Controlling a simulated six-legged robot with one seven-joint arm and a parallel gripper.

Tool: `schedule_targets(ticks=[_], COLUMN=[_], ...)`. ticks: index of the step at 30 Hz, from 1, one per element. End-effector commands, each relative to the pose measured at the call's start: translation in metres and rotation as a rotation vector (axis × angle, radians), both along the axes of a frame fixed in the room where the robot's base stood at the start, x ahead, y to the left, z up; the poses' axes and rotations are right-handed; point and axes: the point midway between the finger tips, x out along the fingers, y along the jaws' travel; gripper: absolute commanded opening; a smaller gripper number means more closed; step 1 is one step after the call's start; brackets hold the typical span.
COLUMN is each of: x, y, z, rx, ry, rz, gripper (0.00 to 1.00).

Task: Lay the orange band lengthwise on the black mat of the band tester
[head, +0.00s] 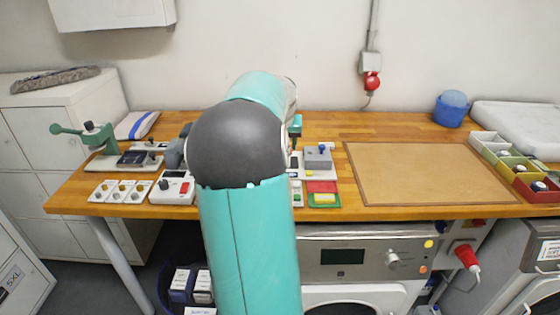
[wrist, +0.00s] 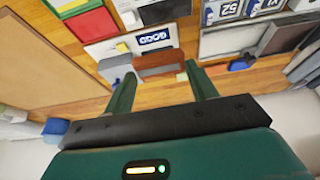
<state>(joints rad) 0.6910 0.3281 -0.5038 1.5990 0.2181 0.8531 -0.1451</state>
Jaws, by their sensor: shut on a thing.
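In the wrist view the two green fingers of my gripper (wrist: 160,73) stand apart. A short orange-brown piece (wrist: 161,59) spans the gap at their tips, and I take it for the orange band. Its ends are close to the fingertips. Below the fingers lie a white plate and the wooden bench. I cannot tell for sure which surface is the black mat of the band tester. A dark plate (head: 138,158) shows beside a green lever device at the left.
Right of my arm are a grey block with a blue knob (head: 318,157) and red, yellow and green trays (head: 322,192). A brown board (head: 425,174) covers the right of the bench. Several coloured bins (head: 520,169) stand far right.

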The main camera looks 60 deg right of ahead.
Motion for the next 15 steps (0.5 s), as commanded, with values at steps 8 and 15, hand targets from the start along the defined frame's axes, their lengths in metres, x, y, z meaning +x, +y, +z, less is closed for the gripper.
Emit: schedule_targets(ticks=[8,15], x=[0.003,0.019], y=[-0.031,-0.075], z=[-0.014,-0.035], rx=[0.0,-0.001], ry=[0.002,0.002], rz=[-0.006,-0.005], gripper=[0.36,0.36])
